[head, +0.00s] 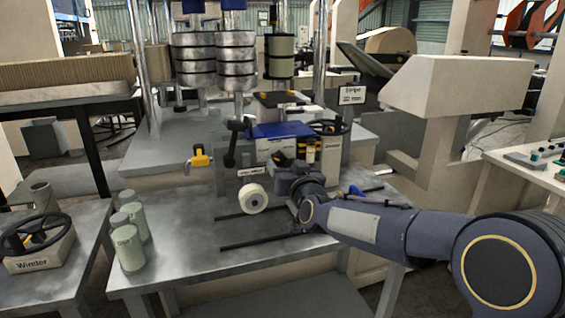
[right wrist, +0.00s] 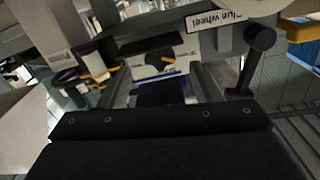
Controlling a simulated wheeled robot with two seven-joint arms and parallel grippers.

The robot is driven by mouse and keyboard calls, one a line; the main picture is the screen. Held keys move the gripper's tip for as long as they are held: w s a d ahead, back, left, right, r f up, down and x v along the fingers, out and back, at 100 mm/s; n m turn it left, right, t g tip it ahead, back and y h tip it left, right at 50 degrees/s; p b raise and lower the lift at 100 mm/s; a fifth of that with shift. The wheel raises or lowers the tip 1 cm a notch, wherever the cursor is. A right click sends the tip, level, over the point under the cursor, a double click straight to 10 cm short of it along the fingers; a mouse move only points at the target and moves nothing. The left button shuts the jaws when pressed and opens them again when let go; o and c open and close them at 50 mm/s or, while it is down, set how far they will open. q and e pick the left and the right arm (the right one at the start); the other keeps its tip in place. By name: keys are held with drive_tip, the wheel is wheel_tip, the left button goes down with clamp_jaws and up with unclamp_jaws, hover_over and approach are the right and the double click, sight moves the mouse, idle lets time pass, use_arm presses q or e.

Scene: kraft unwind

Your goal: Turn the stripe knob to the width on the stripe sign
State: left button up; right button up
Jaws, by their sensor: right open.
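The stripe sign (head: 352,95) stands on a post at the back right of the machine and reads "Stripe 20 mm". My right gripper (head: 284,167) is open and empty, in front of the machine's white-and-blue front. In the right wrist view a white box (right wrist: 180,65) with a small yellow pointer (right wrist: 168,60) and a blue lower edge lies ahead, apart from my gripper. This may be the stripe knob's panel; its small lettering is too blurred to read. In the head view my gripper and wrist hide part of this front. My left gripper is not in view.
A cream roller (head: 253,198) sits left of my right gripper. A "Glue wheel" label (right wrist: 212,20) and a dark lever (right wrist: 252,60) are close at upper right. A black handwheel (head: 328,127) is behind. Grey-green canisters (head: 128,247) and a "Winder" wheel (head: 34,234) stand left.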

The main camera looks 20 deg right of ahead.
drive_tip(key=s, duration=0.3)
drive_tip(key=shift+s, duration=0.4)
drive_tip(key=shift+d, duration=0.1)
drive_tip(key=s+f+g+y, duration=0.1)
drive_tip(key=s+f+g, duration=0.4)
drive_tip(key=s, duration=0.7)
drive_tip(key=s+f+g+y, duration=0.1)
drive_tip(key=s+f+g, duration=0.2)
drive_tip(key=s+f, duration=0.7)
drive_tip(key=s+f+g+y, duration=0.1)
drive_tip(key=s+f+g, duration=0.25)
drive_tip(key=s, duration=1.15)
wheel_tip(320, 180, up, 15)
drive_tip(key=p, duration=1.4)
drive_tip(key=shift+f+g, duration=0.2)
drive_tip(key=shift+g, duration=0.25)
